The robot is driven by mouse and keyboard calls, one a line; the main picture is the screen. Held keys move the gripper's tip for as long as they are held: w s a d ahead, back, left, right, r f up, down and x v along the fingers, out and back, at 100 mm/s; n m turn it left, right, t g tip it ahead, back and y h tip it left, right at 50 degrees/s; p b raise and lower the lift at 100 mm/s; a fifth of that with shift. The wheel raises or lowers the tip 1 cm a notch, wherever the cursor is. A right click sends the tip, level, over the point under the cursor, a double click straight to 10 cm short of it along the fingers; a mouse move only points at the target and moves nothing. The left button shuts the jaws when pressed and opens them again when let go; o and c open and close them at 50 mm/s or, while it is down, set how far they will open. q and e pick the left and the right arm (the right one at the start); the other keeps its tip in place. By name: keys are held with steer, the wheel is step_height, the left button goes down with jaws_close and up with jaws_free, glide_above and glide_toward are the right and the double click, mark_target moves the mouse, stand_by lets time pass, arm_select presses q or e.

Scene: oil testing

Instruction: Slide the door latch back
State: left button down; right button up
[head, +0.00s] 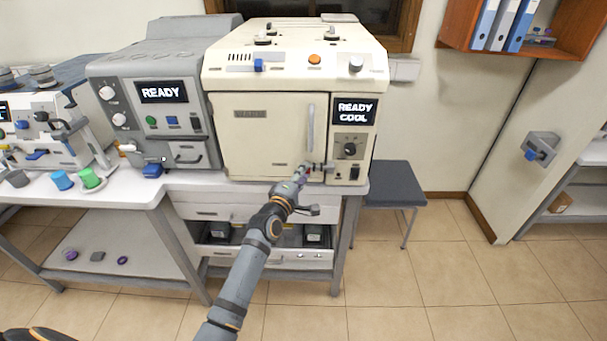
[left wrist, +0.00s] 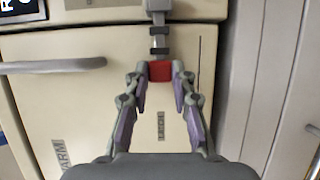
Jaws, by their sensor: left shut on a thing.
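The door latch (left wrist: 158,40) is a grey sliding bar with dark bands and a red tip (left wrist: 160,71) on the cream oven door (left wrist: 60,110). In the left wrist view my left gripper (left wrist: 160,76) has its fingertips on both sides of the red tip and is shut on it. In the head view the latch (head: 325,167) shows at the lower right of the closed cream door (head: 262,130), and my left gripper (head: 300,174) reaches it from below. The gripper partly hides the red tip there. My right gripper is in neither view.
The vertical door handle (head: 310,128) stands just above the latch. The oven's control panel (head: 350,145) reads READY COOL. A grey machine (head: 160,110) is on the left. A partly open drawer (head: 270,255) lies below the bench; a stool (head: 393,184) stands to the right.

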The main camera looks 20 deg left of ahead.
mark_target(297, 165)
arm_select(q)
steer(key=a, duration=0.1)
steer(key=s+a, duration=0.1)
steer(key=a, duration=0.1)
steer(key=shift+a, duration=0.3)
steer(key=shift+d, duration=0.1)
steer(key=c, duration=1.4)
jaws_free()
steer(key=shift+o, duration=1.4)
steer(key=shift+a, duration=0.25)
steer(key=shift+s+f, duration=0.1)
steer(key=shift+s, duration=0.35)
steer(key=s+a, duration=0.1)
steer(key=s, duration=1)
